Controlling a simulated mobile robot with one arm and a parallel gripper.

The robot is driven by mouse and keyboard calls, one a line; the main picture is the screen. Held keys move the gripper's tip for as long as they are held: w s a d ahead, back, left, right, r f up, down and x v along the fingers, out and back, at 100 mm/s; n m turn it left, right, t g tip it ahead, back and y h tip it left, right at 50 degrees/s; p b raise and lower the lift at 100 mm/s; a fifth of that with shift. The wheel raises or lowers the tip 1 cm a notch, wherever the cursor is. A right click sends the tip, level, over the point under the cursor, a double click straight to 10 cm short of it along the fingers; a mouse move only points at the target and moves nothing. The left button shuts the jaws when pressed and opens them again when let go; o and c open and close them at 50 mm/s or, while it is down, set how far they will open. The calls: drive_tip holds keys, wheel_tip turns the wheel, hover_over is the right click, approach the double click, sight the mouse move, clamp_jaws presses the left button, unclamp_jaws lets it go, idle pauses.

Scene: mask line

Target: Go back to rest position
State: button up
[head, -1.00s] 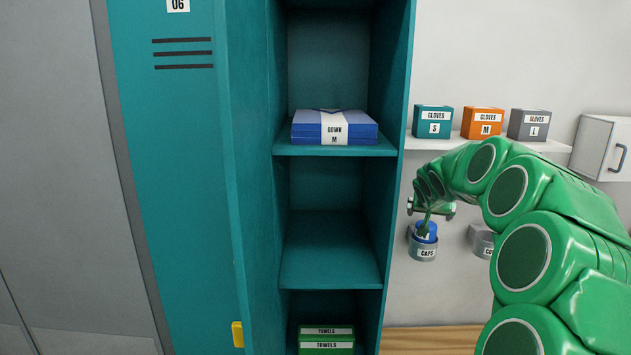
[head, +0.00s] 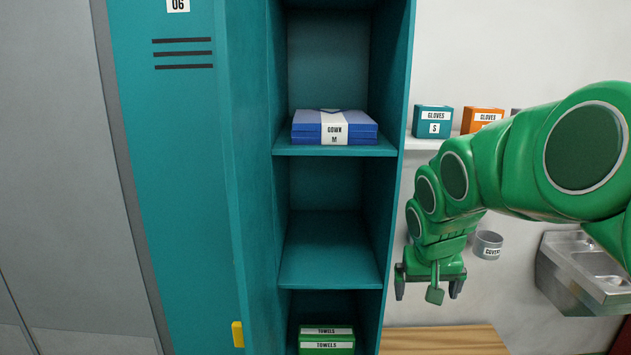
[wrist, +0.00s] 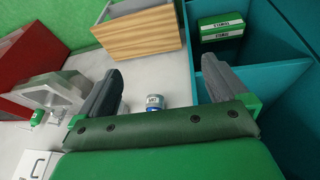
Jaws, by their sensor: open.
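My gripper (head: 428,292) points down in the head view, in front of the wall just right of the open teal locker (head: 410,60). In the wrist view my gripper (wrist: 164,72) has its two grey fingers wide apart with nothing held between them. A small cup with blue in it (wrist: 155,102) shows beyond the fingers, apart from them. In the head view my arm hides the caps cup, and the covers cup (head: 488,245) shows right of my wrist.
A blue gown pack (head: 358,131) lies on the locker's upper shelf; the middle shelf (head: 330,262) is empty. Green towels (head: 326,346) are below. Glove boxes (head: 433,121) stand on a wall shelf. A wooden top (head: 450,341) is below my gripper, a steel sink (head: 575,270) at right.

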drive_tip(key=s+a+f+g, duration=0.1)
drive_tip(key=s+a+f, duration=0.1)
drive_tip(key=s, duration=0.8)
drive_tip(key=s+a+f+g+y, duration=0.1)
drive_tip(key=s+f+g, duration=0.1)
drive_tip(key=s, duration=0.7)
drive_tip(key=s+a+f+n+g, duration=0.1)
drive_tip(key=s+a+f+g, duration=0.1)
drive_tip(key=s, duration=0.8)
drive_tip(key=shift+s+a+y, duration=0.3)
drive_tip(key=shift+s, duration=0.05)
drive_tip(key=shift+a, duration=0.4)
